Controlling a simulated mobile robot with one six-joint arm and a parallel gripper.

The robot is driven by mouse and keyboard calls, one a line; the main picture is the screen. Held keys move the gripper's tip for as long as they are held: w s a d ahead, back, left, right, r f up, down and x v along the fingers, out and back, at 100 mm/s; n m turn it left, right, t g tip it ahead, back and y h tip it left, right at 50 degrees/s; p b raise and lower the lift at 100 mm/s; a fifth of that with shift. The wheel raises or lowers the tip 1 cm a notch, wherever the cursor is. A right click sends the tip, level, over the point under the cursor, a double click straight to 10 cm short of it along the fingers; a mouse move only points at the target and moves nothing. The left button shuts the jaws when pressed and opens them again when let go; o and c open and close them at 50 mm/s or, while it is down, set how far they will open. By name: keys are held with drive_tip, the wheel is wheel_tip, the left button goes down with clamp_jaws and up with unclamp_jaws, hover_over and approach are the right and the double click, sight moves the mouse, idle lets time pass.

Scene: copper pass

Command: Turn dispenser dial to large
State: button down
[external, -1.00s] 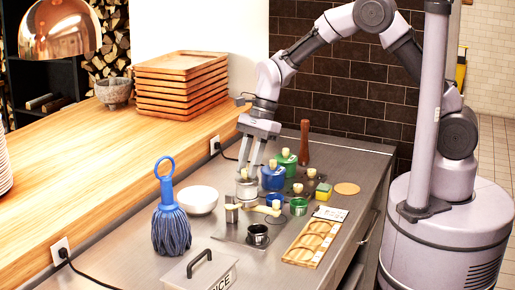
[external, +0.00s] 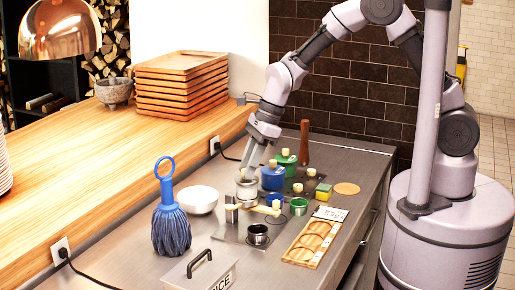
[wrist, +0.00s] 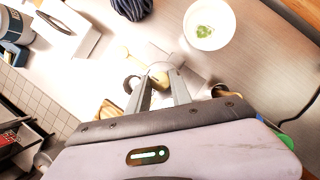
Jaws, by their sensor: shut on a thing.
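The dispenser (external: 247,190) is a silver canister on a metal base plate, near the middle of the steel counter in the external view. My gripper (external: 246,174) is tilted over its top. In the wrist view my gripper (wrist: 161,92) has its two fingers on either side of a cream knob (wrist: 173,79), which looks like the dispenser dial, and is shut on it. The fingers hide part of the knob. I cannot read any size marking or tell which setting the dial points to.
Blue (external: 272,178) and green (external: 288,160) lidded pots stand close behind and right. A cream-handled tool (external: 264,210) and a dark cup (external: 258,235) are in front. A white bowl (external: 198,200) and a blue mop-like brush (external: 171,230) stand left. A wooden tray (external: 305,253) lies right.

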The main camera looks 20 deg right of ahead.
drive_tip(key=c, duration=1.2)
unclamp_jaws()
drive_tip(key=shift+o, duration=0.2)
drive_tip(key=p+v, duration=0.4)
drive_tip(key=v, duration=1.3)
drive_tip(key=shift+d+r, duration=0.15)
drive_tip(key=shift+w, duration=0.1)
